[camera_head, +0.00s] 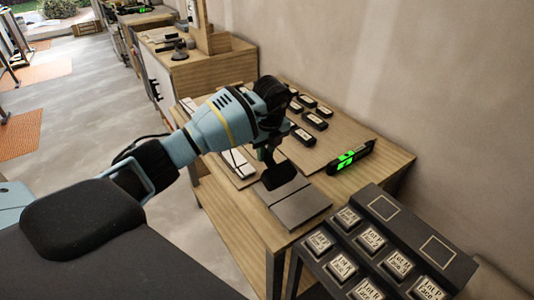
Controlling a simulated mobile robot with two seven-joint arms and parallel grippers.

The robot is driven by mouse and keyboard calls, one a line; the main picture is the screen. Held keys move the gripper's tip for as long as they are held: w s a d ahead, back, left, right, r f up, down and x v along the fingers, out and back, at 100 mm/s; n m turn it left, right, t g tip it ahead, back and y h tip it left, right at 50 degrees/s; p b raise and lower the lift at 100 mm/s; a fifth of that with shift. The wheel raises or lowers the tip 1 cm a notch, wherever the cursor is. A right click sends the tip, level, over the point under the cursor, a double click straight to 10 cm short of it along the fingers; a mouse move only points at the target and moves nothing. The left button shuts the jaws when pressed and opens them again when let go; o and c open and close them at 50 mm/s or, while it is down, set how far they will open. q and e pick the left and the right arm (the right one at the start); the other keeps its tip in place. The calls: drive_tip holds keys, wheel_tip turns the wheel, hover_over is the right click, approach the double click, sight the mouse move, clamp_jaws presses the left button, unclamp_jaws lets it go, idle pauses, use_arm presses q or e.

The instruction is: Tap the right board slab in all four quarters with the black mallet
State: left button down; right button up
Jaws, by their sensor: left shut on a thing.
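My left gripper (272,138) is shut on the black mallet (280,176), whose handle is mostly hidden by the gripper and arm. The mallet's dark head hangs over the grey slabs at the near end of the wooden table. I cannot tell whether it touches them. The nearest grey slab (302,208) lies flat in plain view, with a thin seam along its far side. The grey surface beyond the seam (266,194) is partly hidden by the mallet head. My right gripper is out of view.
A level with a lit green display (350,157) stands right of the slabs. Several dark blocks (314,121) lie farther back on the wooden table (393,160). A black rack of labelled blocks (430,243) is at near right, close to a bare wall.

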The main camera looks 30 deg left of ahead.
sight(266, 162)
use_arm(q)
drive_tip(key=shift+w, duration=0.1)
